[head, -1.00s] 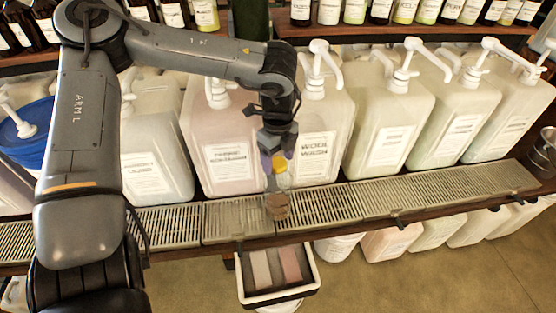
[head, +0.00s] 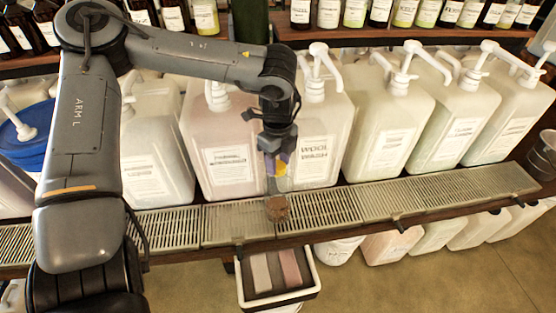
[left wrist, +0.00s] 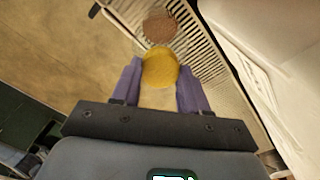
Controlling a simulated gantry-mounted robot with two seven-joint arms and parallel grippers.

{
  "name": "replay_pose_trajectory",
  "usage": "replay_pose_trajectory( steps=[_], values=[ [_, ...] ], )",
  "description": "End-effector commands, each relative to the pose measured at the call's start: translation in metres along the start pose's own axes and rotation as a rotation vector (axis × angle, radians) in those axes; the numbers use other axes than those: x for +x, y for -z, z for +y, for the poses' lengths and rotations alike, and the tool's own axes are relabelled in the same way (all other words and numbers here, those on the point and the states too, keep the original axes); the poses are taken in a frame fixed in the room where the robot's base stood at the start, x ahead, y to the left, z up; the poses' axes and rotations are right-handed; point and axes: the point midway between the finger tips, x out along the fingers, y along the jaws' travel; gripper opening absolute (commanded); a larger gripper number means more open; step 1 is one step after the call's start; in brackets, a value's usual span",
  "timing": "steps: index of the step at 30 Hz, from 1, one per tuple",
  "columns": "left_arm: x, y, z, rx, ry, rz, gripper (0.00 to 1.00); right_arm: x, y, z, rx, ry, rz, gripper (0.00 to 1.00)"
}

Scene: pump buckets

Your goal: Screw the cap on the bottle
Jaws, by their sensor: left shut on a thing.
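A small yellow cap (head: 280,166) is between the purple fingers of my left gripper (head: 278,160), which is shut on it. In the left wrist view the cap (left wrist: 160,68) shows as a rounded yellow shape between the fingertips. Below the gripper in the head view, a squat brown object (head: 277,208), seemingly the bottle, stands on the slatted grate. It shows as a brown disc (left wrist: 159,27) just beyond the cap in the left wrist view. Whether cap and bottle touch is unclear. My right gripper is not in view.
Large white pump containers (head: 386,127) stand in a row close behind the grate (head: 370,198). A white bin (head: 274,278) is below the shelf edge. Small bottles (head: 354,10) line the shelf above. The grate to the right is clear.

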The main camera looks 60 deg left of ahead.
Motion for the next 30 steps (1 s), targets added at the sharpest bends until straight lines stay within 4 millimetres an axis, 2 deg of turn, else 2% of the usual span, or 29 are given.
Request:
replay_pose_trajectory(
  steps=[6,11,30],
  values=[
    [-0.001,0.0,0.0,0.024,-0.001,-0.001,0.07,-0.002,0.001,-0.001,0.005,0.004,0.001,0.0],
    [-0.002,0.0,0.001,0.164,-0.002,-0.001,0.07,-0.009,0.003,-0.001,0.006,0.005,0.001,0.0],
    [0.0,0.0,0.0,1.143,-0.002,0.0,0.07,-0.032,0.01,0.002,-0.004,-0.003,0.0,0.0]
  ],
)
